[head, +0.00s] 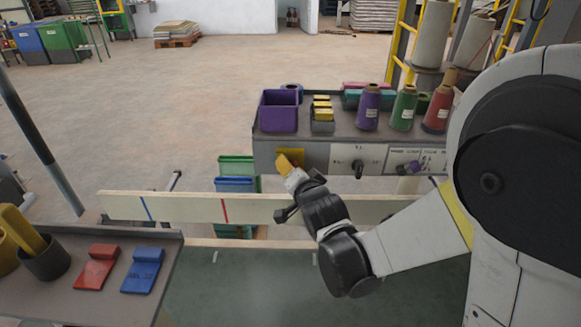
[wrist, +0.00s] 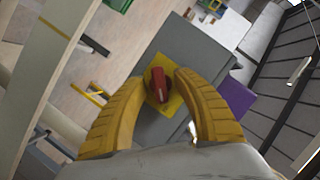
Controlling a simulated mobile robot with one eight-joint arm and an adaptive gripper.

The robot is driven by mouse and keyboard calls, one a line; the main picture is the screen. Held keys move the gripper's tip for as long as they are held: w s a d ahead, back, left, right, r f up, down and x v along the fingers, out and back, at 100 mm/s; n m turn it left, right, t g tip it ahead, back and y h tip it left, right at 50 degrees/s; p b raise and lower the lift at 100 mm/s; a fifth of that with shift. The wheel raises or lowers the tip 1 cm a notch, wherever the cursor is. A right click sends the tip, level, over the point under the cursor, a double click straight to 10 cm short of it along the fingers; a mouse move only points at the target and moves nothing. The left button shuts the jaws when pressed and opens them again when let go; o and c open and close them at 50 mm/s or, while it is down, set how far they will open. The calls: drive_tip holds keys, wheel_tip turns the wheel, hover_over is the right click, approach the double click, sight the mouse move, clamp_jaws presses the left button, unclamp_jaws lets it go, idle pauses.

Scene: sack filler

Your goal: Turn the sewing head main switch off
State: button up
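The main switch is a red rotary handle (wrist: 158,86) on a yellow plate (wrist: 173,103), fixed to the grey panel. In the head view the yellow plate (head: 297,153) is at the panel's left end, and my gripper hides the red handle. My gripper (head: 284,162) is in front of the plate; in the wrist view its two yellow fingers (wrist: 163,76) are spread apart, with the red handle between them. A gap shows on each side of the handle. I cannot tell whether a finger touches it.
A black knob (head: 358,168) and another dark knob (head: 413,167) sit on the panel to the right. A purple bin (head: 279,112) and thread cones (head: 368,108) stand on the shelf above. A pale board (head: 180,207) with blue and red marks runs below the panel, close to my arm.

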clamp_jaws()
idle(0.3)
drive_tip(key=n+h, duration=0.1)
drive_tip(key=n, duration=0.2)
drive_tip(key=shift+a+r+g+h, duration=0.1)
drive_tip(key=shift+g+h, duration=0.2)
drive_tip(key=n+h, duration=0.2)
drive_tip(key=n, duration=0.1)
drive_tip(key=n+h+b, duration=0.2)
drive_tip(key=n+h, duration=0.1)
drive_tip(key=shift+a+n, duration=0.1)
drive_tip(key=shift+n, duration=0.2)
drive_tip(key=shift+n+h+b, duration=0.8)
drive_tip(key=shift+n+b, duration=0.05)
drive_tip(key=shift+n, duration=0.45)
